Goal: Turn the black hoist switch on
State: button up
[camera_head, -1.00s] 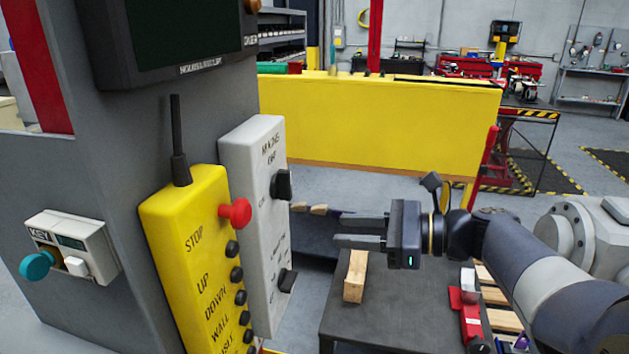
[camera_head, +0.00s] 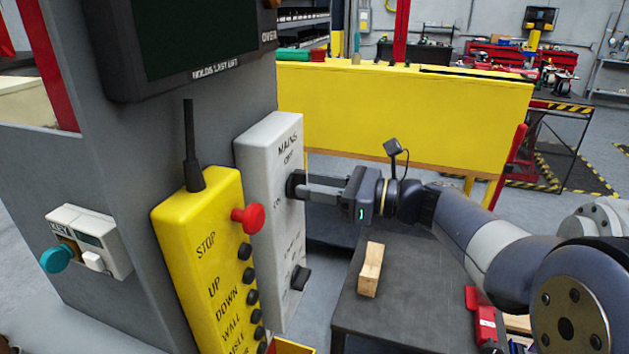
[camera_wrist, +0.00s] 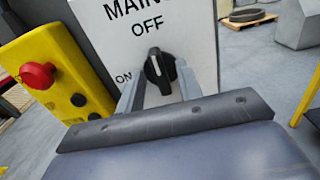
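A pale control box (camera_head: 262,230) on the grey column carries two black rotary switches. The upper switch (camera_wrist: 159,70) has MAINS and OFF printed above it and ON to its left. The lower black switch (camera_head: 300,278) has a label too blurred to read, so I cannot tell which is the hoist switch. My gripper (camera_head: 302,188) is at the upper switch. In the wrist view, its open fingers (camera_wrist: 160,82) stand on the left and right of that switch, with small gaps visible. In the head view, the fingers partly hide this switch.
A yellow pendant (camera_head: 205,265) with a red stop button (camera_head: 248,218) stands just left of the box. A dark table (camera_head: 410,290) with a wooden block (camera_head: 371,270) lies below my arm. A yellow barrier (camera_head: 400,115) stands behind.

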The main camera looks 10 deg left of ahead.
jog(key=shift+a, duration=0.25)
grip_shut()
